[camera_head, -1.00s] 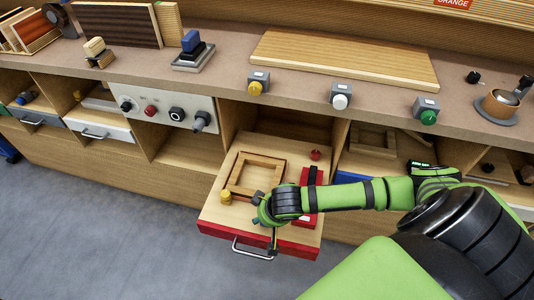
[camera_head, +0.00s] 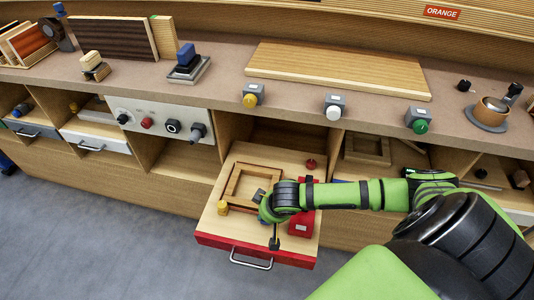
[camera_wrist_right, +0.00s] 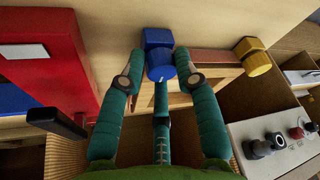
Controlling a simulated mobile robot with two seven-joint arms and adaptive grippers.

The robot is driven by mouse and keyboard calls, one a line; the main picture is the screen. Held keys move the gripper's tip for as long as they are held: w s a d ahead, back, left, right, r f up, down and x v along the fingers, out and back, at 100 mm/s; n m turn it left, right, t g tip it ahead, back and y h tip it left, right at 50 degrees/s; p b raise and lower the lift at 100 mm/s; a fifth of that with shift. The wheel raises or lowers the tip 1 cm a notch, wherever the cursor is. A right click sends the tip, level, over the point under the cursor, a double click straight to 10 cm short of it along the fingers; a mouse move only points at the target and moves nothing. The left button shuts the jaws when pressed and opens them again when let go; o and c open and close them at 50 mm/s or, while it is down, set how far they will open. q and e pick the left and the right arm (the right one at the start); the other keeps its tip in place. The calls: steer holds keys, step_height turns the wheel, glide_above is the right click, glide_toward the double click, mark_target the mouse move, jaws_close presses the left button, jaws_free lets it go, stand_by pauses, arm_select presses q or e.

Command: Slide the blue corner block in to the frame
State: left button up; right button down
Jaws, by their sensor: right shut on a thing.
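The wooden frame (camera_head: 236,186) lies on the pulled-out drawer board (camera_head: 212,222). My right gripper (camera_head: 264,212) is over the frame's near right corner, and its wrist hides much of that area. In the right wrist view, the fingers of my right gripper (camera_wrist_right: 156,84) are closed around the blue corner block (camera_wrist_right: 159,62). The block is beside the frame (camera_wrist_right: 212,82), at one corner; whether it touches cannot be told. The blue block is not clearly visible in the head view. My left gripper is out of view.
A yellow corner block (camera_head: 222,208) stands at the frame's near left corner. A red block-like fixture (camera_head: 302,224) sits at the drawer's right side, with a red knob (camera_head: 310,164) behind. The worktop (camera_head: 215,75) with buttons and a wooden panel (camera_head: 335,72) is above the drawer.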

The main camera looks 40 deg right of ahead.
steer(key=c, duration=0.9)
jaws_free()
steer(key=shift+w+a+r, duration=0.2)
steer(key=shift+w+r, duration=0.05)
steer(key=shift+w, duration=0.05)
steer(key=shift+c, duration=0.2)
steer(key=shift+s, duration=0.1)
steer(key=shift+s+d+r, duration=0.1)
steer(key=shift+s+r, duration=0.1)
steer(key=shift+r, duration=0.2)
steer(key=v, duration=1.1)
steer(key=shift+s, duration=0.1)
